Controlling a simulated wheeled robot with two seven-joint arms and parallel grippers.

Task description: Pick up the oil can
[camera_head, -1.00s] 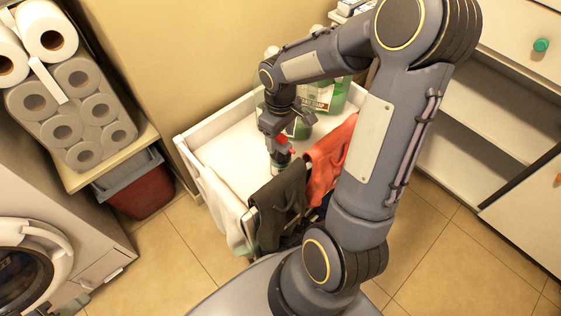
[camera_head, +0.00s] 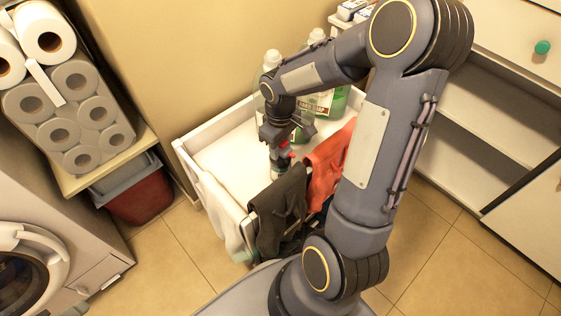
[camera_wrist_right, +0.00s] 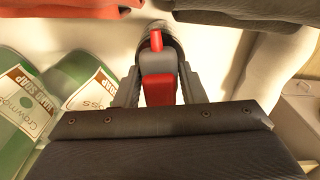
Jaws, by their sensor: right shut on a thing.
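The oil can, a small red and grey can with a red tip, sits between the fingers of my right gripper (camera_head: 281,156). Its red and grey body (camera_wrist_right: 160,72) shows best in the right wrist view, with a finger on each side. My right gripper is shut on it, over the inside of the white bin (camera_head: 215,152). In the head view the fingers hide most of the can. I cannot tell whether its base touches the bin floor. My left gripper is not in view.
Green hand soap bottles (camera_head: 330,100) stand behind the gripper. A dark cloth (camera_head: 278,208) and a red cloth (camera_head: 328,168) hang over the bin's front edge, with a white cloth (camera_head: 225,217) beside them. Toilet rolls (camera_head: 72,110) are stacked at the left.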

